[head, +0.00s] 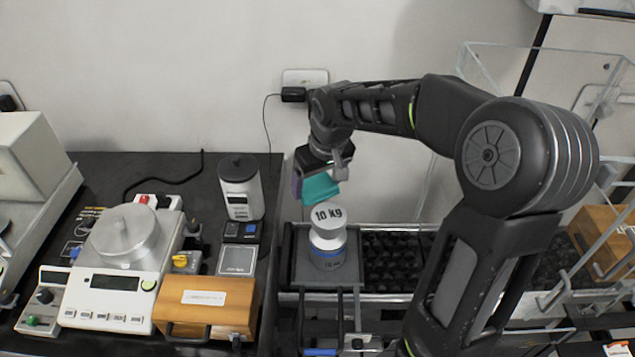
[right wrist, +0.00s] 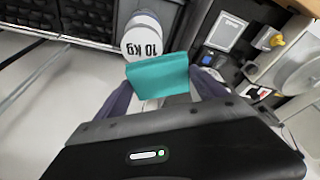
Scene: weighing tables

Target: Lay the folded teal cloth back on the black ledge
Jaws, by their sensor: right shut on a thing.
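The folded teal cloth (head: 319,188) is held by my right gripper (head: 322,178), up in the air behind and above the 10 kg weight. In the right wrist view the teal cloth (right wrist: 158,76) sits between the two fingers, and the right gripper (right wrist: 160,92) is shut on it. The black ledge is not clearly told apart; a black table top (head: 180,168) lies at the left, and a dark tray (head: 292,262) is under the weight. My left gripper is not in view.
The white 10 kg weight (head: 327,232) stands close below the cloth. A grey-white canister (head: 240,188) stands left of it. A scale (head: 125,255) and a wooden box (head: 205,305) are at the left. Clear panels (head: 480,65) rise at the right.

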